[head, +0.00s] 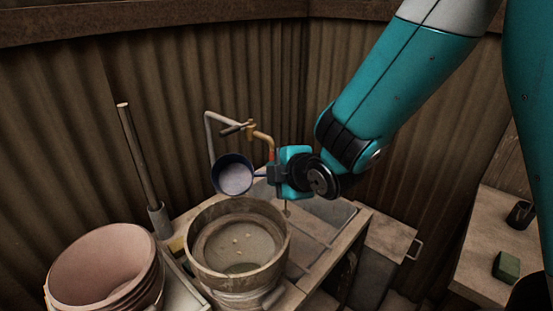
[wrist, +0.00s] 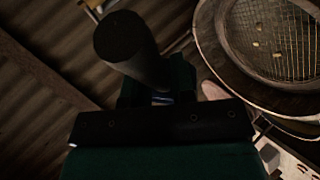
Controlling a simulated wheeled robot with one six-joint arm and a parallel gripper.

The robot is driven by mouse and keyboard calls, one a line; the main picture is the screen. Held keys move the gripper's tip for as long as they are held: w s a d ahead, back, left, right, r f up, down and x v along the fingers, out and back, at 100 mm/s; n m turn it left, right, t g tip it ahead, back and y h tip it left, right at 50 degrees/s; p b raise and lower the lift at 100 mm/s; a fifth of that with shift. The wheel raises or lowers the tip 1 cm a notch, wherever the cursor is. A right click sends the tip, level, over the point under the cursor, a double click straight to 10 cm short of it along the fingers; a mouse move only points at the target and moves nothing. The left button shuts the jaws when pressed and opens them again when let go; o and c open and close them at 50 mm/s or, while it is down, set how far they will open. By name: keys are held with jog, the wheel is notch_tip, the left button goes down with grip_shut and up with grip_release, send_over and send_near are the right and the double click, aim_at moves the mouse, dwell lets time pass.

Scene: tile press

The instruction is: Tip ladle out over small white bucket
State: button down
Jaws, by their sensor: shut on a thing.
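My gripper (head: 274,174) is shut on the handle of a dark blue ladle (head: 233,160) and holds it in the air. The ladle's round bowl faces up towards the head camera, with a pale grey surface inside; I cannot tell whether it is liquid or the lining. Below it stands a whitish bucket (head: 247,300) with a wide round sieve (head: 196,246) on top. The ladle's bowl is not seen there.
A larger pinkish bucket (head: 105,262) stands at the front left. A pole (head: 137,160) leans behind it. A bent pipe with a tap (head: 252,131) rises behind the ladle, above a stone basin (head: 335,216). A side bench with a green block (head: 506,266) is at the right.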

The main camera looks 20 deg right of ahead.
jog(key=g+p, duration=0.1)
jog(key=p, duration=0.1)
jog(key=g+p, duration=0.1)
jog(key=p, duration=0.2)
jog(key=shift+w+d+f+m+g, duration=0.1)
jog(key=shift+w+f+m+g, duration=0.05)
jog(key=shift+w+m+g, duration=0.2)
jog(key=shift+r+m+g+y+p, duration=0.3)
jog(key=shift+g+p, duration=1.05)
jog(key=shift+p, duration=1.15)
jog(key=shift+r+m+g+y+p, duration=0.1)
jog(key=shift+r+m+g+p, duration=0.2)
jog(key=shift+g+p, duration=1.6)
jog(key=shift+t+p, duration=0.5)
jog(key=shift+t, duration=0.1)
